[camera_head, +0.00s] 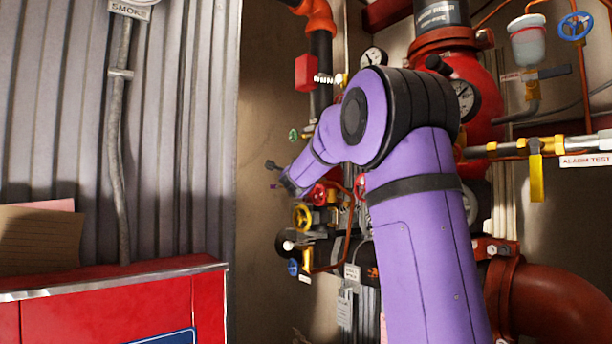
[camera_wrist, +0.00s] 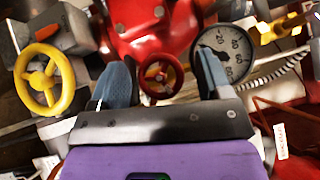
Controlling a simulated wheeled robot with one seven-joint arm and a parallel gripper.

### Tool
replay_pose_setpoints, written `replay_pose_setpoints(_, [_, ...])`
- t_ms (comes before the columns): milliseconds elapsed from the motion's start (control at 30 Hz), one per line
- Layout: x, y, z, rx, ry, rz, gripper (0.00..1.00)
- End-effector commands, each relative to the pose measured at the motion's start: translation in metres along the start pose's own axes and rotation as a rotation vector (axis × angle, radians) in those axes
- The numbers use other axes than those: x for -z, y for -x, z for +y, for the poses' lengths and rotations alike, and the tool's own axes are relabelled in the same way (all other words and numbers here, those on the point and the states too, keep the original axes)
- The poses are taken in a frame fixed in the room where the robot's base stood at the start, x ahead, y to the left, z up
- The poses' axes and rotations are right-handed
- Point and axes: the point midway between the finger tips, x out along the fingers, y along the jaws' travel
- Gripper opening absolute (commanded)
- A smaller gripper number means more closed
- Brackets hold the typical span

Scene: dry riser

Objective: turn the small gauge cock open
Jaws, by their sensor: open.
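A small red handwheel (camera_wrist: 161,73) shows in the wrist view, between my fingertips in the picture, beside a white dial gauge (camera_wrist: 232,52). It is the likeliest gauge cock, but no label confirms this. My gripper (camera_wrist: 162,62) is open, with a blue-grey finger on each side of the wheel in the picture. I cannot tell if either finger touches it. In the head view my gripper (camera_head: 277,176) is small and dark, left of the pipework. A red wheel (camera_head: 318,195) shows just right of it; I cannot tell if it is the same one.
A yellow handwheel (camera_wrist: 45,78) is left of my gripper in the wrist view; a yellow wheel (camera_head: 302,216) also shows in the head view. My purple arm hides much of the red riser (camera_head: 482,95). A red cabinet (camera_head: 110,310) stands at lower left.

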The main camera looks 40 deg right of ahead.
Motion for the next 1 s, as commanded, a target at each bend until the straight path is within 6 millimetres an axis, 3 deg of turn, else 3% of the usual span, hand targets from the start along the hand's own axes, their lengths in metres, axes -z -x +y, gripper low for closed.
replay_pose_setpoints(33, [-0.0001,0.0001,0.0000,0.000,0.000,0.000,0.69])
replay_pose_setpoints(233, [-0.0001,0.0003,0.0001,0.000,0.000,0.000,0.23])
replay_pose_setpoints(1000, [-0.0014,0.0008,-0.0005,-0.135,0.131,-0.002,0.22])
